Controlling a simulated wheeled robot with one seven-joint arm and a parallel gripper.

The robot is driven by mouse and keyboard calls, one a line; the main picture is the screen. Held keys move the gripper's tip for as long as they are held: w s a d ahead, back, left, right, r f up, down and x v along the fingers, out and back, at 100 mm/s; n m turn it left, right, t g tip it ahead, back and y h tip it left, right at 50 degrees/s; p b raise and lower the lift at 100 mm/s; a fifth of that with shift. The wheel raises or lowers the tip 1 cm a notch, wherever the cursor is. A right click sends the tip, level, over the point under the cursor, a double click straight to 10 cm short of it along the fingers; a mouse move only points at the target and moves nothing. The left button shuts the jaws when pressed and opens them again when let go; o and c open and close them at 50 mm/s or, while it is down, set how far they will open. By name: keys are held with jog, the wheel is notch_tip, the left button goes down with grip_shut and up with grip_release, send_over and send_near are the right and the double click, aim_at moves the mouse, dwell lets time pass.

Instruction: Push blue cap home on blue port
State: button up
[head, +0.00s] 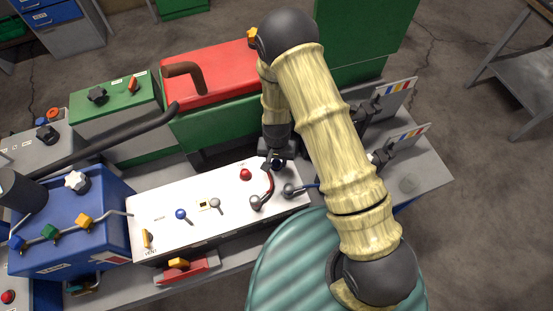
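My gripper (277,162) points down over the right part of the white panel (160,235), just right of a red ball knob (245,174). A small dark blue piece shows at the fingertips, but I cannot tell whether it is the blue cap or whether the fingers are closed on it. A blue ball knob (180,214) on a short stem stands on the panel's left half, apart from the gripper. I cannot make out a blue port with certainty; the arm and gripper hide part of the panel's right end.
A red curved handle (268,188) and a grey ball lever (288,190) stand close by the gripper. A blue box (75,225) with coloured valves is left. A red-topped green box (210,80) stands behind, and a ribbed teal drum (290,265) in front.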

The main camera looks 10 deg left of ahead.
aim_at(276, 162)
jog(key=shift+o, duration=1.3)
jog(key=shift+s, duration=0.1)
jog(key=shift+r, duration=0.55)
notch_tip(276, 162, up, 16)
jog(key=b, duration=0.3)
jog(key=shift+r, duration=0.15)
